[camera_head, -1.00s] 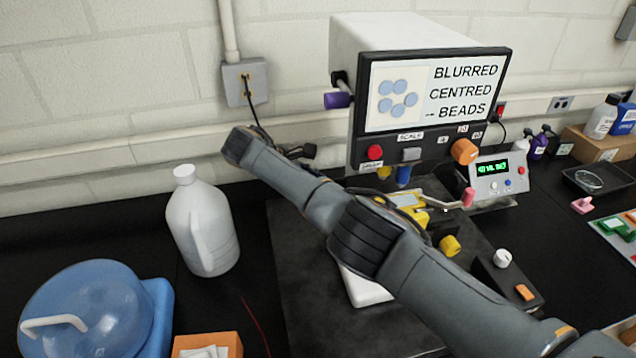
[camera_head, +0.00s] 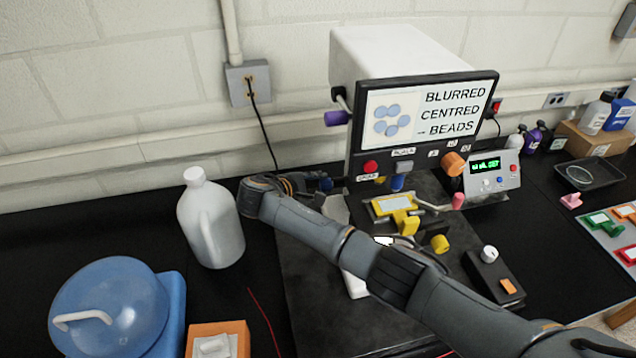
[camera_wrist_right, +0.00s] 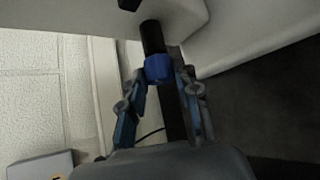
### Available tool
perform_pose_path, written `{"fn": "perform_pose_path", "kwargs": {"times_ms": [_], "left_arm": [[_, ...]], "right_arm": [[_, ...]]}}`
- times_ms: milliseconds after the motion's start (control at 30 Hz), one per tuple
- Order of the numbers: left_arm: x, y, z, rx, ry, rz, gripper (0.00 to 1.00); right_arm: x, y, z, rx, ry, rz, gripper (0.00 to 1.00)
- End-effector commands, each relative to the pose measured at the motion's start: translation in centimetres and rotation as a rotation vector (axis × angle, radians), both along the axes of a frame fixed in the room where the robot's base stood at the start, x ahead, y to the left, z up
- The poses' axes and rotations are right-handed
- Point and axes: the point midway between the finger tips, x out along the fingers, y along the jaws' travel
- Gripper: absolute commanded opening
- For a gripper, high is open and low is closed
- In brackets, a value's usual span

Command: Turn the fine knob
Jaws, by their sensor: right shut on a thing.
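A blue knob (camera_wrist_right: 158,67) on a black shaft sticks out from the pale instrument body in the right wrist view. The fingers of my right gripper (camera_wrist_right: 160,80) stand on both sides of it and are shut on it. In the head view my right gripper (camera_head: 318,184) is at the left side of the instrument, low beside its screen. The knob is mostly hidden there by the gripper. The screen (camera_head: 425,108) reads "BLURRED CENTRED → BEADS" and shows several blue discs. My left gripper is not in view.
A purple knob (camera_head: 337,118) sticks out left, above my gripper. A white jug (camera_head: 212,222) stands close left of my wrist.

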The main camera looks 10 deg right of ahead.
Motion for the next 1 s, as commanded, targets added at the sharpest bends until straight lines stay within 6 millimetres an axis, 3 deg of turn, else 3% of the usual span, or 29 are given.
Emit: {"fn": "perform_pose_path", "kwargs": {"times_ms": [667, 700, 767, 1000], "left_arm": [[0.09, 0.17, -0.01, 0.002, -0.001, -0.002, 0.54], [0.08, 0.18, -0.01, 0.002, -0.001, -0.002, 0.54], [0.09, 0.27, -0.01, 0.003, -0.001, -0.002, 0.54], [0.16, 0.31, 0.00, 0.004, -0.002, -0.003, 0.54]], "right_arm": [[-0.11, -0.60, -0.27, -0.005, -0.062, -0.011, 0.00], [-0.11, -0.60, -0.27, -0.005, -0.062, -0.011, 0.40], [-0.10, -0.53, -0.26, -0.003, -0.062, -0.010, 0.52], [-0.07, -0.27, -0.14, -0.001, -0.064, -0.005, 0.54]]}}
